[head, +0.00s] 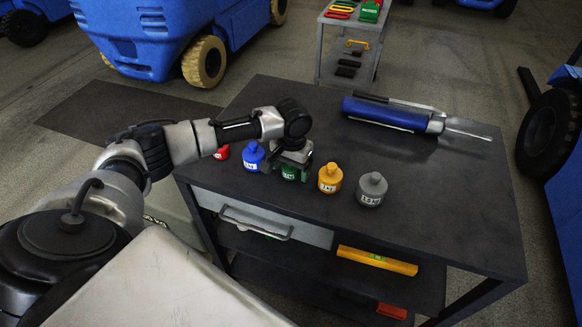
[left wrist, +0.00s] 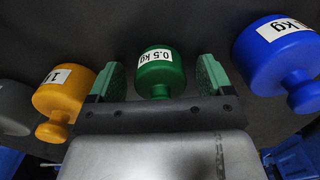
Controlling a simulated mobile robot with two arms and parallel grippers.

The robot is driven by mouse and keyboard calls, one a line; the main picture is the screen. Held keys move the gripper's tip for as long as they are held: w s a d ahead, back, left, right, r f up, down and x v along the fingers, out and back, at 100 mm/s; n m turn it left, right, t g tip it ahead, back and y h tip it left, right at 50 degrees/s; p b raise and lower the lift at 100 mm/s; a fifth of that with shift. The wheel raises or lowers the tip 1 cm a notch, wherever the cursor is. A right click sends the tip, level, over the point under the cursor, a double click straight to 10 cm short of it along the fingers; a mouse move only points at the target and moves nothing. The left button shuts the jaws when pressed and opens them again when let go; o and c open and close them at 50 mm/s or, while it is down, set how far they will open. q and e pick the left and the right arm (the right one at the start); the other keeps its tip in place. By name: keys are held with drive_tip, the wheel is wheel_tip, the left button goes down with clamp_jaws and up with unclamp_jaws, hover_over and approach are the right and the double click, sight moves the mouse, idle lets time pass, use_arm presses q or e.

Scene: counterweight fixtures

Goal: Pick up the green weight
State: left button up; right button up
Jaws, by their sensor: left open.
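The green weight (head: 290,174) stands on the dark table in a row of weights, partly hidden under my left gripper (head: 293,157) in the head view. In the left wrist view the green weight (left wrist: 160,80) has a white 0.5 kg label and its knob points toward the gripper's palm. The two fingers of my left gripper (left wrist: 160,62) are open, one on each side of it, with a visible gap on both sides. My right gripper is not in view.
Blue (head: 253,156) and red (head: 222,152) weights stand left of the green one, yellow (head: 330,178) and grey (head: 371,189) ones to the right. A blue tool (head: 390,113) lies at the table's back. The table's right side is clear.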

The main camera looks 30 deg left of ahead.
use_arm(q)
drive_tip(key=c, duration=1.3)
drive_tip(key=shift+c, duration=0.2)
drive_tip(key=shift+r, duration=0.2)
